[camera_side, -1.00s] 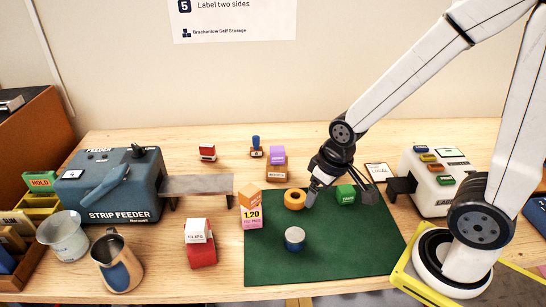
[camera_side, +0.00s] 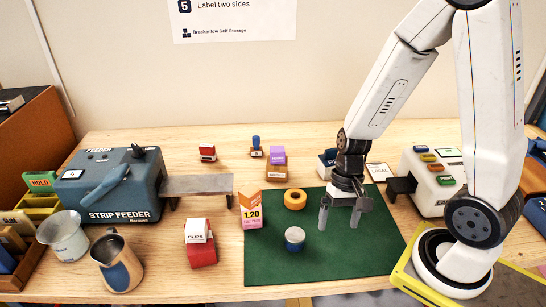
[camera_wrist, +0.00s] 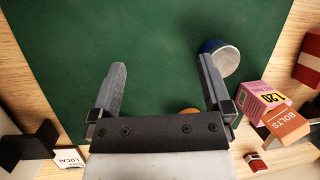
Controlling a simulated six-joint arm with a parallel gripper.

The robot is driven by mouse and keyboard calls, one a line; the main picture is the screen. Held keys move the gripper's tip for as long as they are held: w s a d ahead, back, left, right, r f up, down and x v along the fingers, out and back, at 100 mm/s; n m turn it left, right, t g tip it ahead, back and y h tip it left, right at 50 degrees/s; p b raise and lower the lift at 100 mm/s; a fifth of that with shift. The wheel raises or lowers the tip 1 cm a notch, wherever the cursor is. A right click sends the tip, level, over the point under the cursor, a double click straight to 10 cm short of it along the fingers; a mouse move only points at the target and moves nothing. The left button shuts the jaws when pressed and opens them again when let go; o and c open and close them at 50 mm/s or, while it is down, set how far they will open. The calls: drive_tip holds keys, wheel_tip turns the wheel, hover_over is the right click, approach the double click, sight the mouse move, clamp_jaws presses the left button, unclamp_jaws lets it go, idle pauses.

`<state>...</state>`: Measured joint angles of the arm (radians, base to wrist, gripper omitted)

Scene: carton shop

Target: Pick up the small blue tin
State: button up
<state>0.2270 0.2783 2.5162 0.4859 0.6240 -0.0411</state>
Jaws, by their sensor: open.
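The small blue tin (camera_side: 295,239) stands upright on the green mat (camera_side: 270,268), with a silver lid and blue side. In the wrist view, the tin (camera_wrist: 210,46) lies just outside the right finger, near its tip. My gripper (camera_side: 339,222) points down over the mat, to the right of the tin in the side view. Its jaws (camera_wrist: 162,66) are open, and only bare mat shows between the fingertips.
An orange roll (camera_side: 295,207) sits behind the tin. A dark blue box (camera_side: 327,167) is behind my gripper. The front right of the mat is clear.

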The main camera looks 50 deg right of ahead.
sight(295, 240)
drive_tip(key=m+y, duration=0.1)
drive_tip(key=s+a+f+m+y, duration=0.1)
drive_tip(key=m, duration=0.1)
drive_tip(key=shift+f+g+y, duration=0.2)
drive_tip(key=shift+g+y, duration=0.1)
drive_tip(key=shift+y, duration=0.1)
drive_tip(key=shift+a+f+m+y, duration=0.15)
drive_tip(key=shift+m+y, duration=0.2)
drive_tip(key=shift+m, duration=0.25)
drive_tip(key=shift+a+f+m+y, duration=0.15)
drive_tip(key=shift+m+y, duration=0.2)
drive_tip(key=shift+m, duration=0.25)
drive_tip(key=m, duration=0.1)
drive_tip(key=m+t+y, duration=0.1)
drive_tip(key=w+m+t+y, duration=0.1)
drive_tip(key=shift+a+f, duration=0.15)
drive_tip(key=shift+a, duration=0.1)
drive_tip(key=w+m+t, duration=0.1)
drive_tip(key=m+t, duration=0.1)
drive_tip(key=w+d+m+t+y, duration=0.1)
drive_tip(key=m, duration=0.1)
drive_tip(key=w+f+m+t+y, duration=0.1)
drive_tip(key=m+t, duration=0.1)
drive_tip(key=shift+w+d+m+t, duration=0.2)
drive_tip(key=shift+d+m+t, duration=0.1)
drive_tip(key=shift+d+m, duration=0.1)
drive_tip(key=shift+w+d+f+m+t, duration=0.15)
drive_tip(key=shift+w+d+m+t, duration=0.2)
drive_tip(key=shift+m+t, duration=0.3)
drive_tip(key=shift+a, duration=0.1)
